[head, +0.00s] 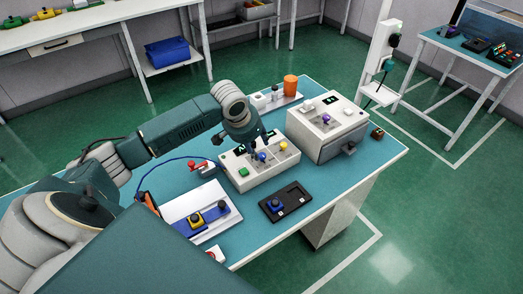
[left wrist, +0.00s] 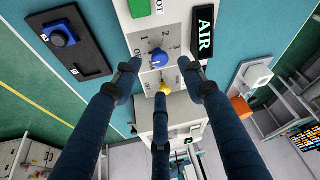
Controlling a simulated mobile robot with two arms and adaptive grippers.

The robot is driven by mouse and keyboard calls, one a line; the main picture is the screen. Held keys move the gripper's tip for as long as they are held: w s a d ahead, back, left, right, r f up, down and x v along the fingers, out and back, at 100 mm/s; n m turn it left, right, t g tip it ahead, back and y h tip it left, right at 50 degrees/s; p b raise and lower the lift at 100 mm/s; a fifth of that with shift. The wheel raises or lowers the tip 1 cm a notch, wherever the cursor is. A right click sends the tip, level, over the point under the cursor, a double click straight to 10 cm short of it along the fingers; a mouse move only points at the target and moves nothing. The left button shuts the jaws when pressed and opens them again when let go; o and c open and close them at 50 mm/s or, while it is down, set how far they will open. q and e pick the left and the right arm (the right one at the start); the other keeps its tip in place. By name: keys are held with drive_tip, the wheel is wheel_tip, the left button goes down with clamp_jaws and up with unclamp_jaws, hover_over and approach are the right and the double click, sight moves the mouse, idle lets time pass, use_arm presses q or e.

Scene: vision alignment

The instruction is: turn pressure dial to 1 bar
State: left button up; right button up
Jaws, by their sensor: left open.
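The blue pressure dial (head: 262,157) is on top of a white panel box (head: 239,182) on the teal table, between a green button (head: 243,172) and a yellow knob (head: 283,145). In the left wrist view the blue dial (left wrist: 158,58) sits on a printed scale with numbers including 1, 2 and 3, beside a black AIR sign (left wrist: 203,32). I cannot read its pointer clearly. My left gripper (head: 259,149) is over the dial. Its three dark fingers (left wrist: 157,73) are spread around the dial, open, with gaps visible. My right gripper is not in view.
A white box with a purple knob (head: 326,118) stands to the right. A black panel with a blue knob (head: 285,202) lies in front. A white board (head: 182,208) with a blue and yellow fixture is at front left. An orange cylinder (head: 290,85) stands behind.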

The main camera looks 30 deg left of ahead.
sight(262, 155)
use_arm(q)
drive_tip(key=x, duration=0.5)
drive_tip(key=shift+w+p, duration=0.1)
drive_tip(key=shift+p, duration=0.25)
drive_tip(key=shift+x, duration=0.95)
drive_tip(key=shift+r, duration=0.1)
clamp_jaws()
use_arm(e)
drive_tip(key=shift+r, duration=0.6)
